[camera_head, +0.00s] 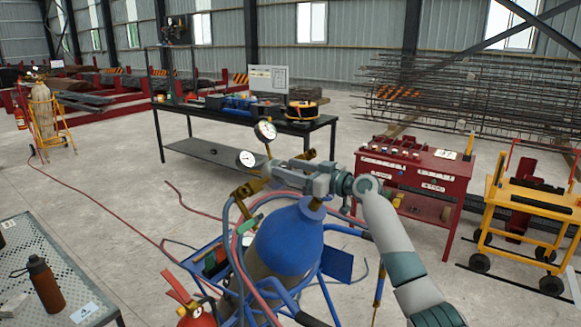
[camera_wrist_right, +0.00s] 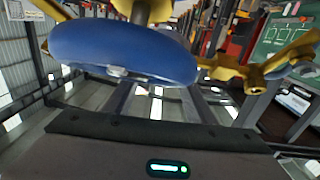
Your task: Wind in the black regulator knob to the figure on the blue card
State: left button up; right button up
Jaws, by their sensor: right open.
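The blue-topped gas cylinder (camera_head: 288,240) stands in a blue cart in the middle of the head view. Brass regulator parts (camera_head: 247,188) with two round white gauges, one upper (camera_head: 265,130) and one lower (camera_head: 246,158), sit above it. My right gripper (camera_head: 280,173) reaches in from the right, beside the brass fittings and over the cylinder top; it is open. The right wrist view shows a round blue part (camera_wrist_right: 125,52) on a brass stem, close to the gripper. I cannot make out the black knob. A blue panel (camera_head: 338,264) hangs right of the cylinder; no figure is readable on it.
A black workbench (camera_head: 245,113) stands behind, a red tool cabinet (camera_head: 418,180) and yellow cart (camera_head: 530,205) at right. Red hoses (camera_head: 112,212) cross the floor. A perforated table (camera_head: 40,255) with a brown bottle (camera_head: 45,285) is at lower left.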

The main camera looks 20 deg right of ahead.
jog(key=c, duration=1)
jog(key=m+h+p, duration=0.1)
jog(key=m+p, duration=0.1)
jog(key=p, duration=0.2)
jog(key=m+t+h+p, duration=0.1)
jog(key=m+h+p, duration=0.1)
jog(key=p, duration=0.1)
jog(key=m+h+p, duration=0.1)
jog(key=m+p, duration=0.2)
jog(key=p, duration=0.1)
jog(key=shift+a+r+t+h+p, duration=0.25)
jog(key=shift+r+t+h+p, duration=0.05)
jog(key=shift+h+p, duration=0.1)
jog(key=shift+c, duration=0.2)
jog(key=shift+f+m+p, duration=0.25)
jog(key=shift+m+p, duration=0.05)
jog(key=shift+p, duration=0.1)
jog(key=o, duration=1)
jog(key=shift+o, duration=0.2)
jog(key=shift+s, duration=0.15)
